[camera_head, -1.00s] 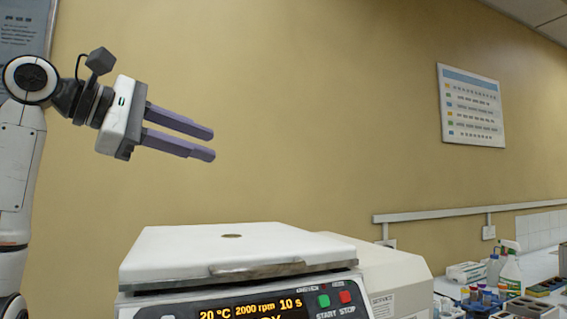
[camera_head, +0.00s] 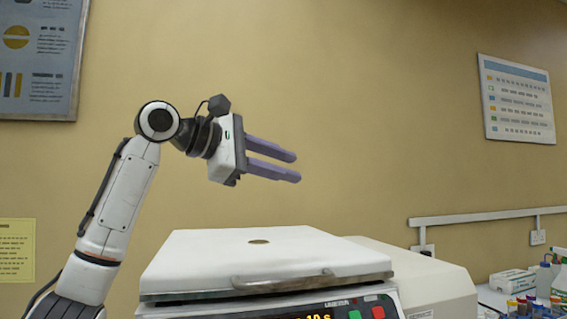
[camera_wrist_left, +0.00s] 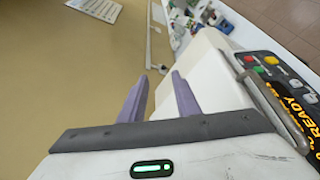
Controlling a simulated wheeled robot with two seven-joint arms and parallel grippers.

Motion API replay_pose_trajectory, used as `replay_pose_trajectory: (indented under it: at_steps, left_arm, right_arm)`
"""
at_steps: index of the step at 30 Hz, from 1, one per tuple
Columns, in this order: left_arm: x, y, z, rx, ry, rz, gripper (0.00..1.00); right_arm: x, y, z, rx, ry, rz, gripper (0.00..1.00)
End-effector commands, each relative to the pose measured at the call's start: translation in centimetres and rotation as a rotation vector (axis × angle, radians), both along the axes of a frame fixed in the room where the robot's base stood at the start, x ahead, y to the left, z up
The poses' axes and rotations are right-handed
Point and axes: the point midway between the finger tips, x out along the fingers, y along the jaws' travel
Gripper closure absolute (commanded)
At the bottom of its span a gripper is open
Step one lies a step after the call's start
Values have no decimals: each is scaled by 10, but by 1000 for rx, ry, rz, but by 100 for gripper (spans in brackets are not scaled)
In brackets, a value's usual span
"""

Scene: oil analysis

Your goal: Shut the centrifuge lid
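The centrifuge (camera_head: 330,311) stands at the bottom middle of the head view. Its white lid (camera_head: 215,258) lies flat over the body and looks down, with a metal handle (camera_head: 285,281) along the front edge. A thin dark line shows under the lid; I cannot tell if it is latched. In the left wrist view the lid (camera_wrist_left: 215,75) is beyond and beside the fingers, and the display (camera_wrist_left: 290,105) reads "READY". My left gripper (camera_head: 297,166) is above the lid, apart from it, its two fingers parallel with a gap and nothing between them. My right gripper is not in view.
A beige box-like unit (camera_head: 440,280) stands right behind the centrifuge. Bottles and tube racks (camera_head: 535,285) are on the bench at the right. A wall rail (camera_head: 480,217) runs behind.

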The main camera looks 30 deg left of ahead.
Motion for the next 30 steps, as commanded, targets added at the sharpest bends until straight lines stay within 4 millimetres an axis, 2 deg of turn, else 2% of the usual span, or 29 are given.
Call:
replay_pose_trajectory:
  at_steps: [6, 11, 12, 30]
  left_arm:
    - [0, 0, 0, 0, 0, 0, 71]
    - [0, 0, 0, 0, 0, 0, 98]
    - [0, 0, 0, 0, 0, 0, 100]
    - [0, 0, 0, 0, 0, 0, 100]
  right_arm:
    - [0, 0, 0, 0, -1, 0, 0]
    - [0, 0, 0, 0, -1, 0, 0]
    - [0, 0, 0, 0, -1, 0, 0]
    - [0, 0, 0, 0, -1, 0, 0]
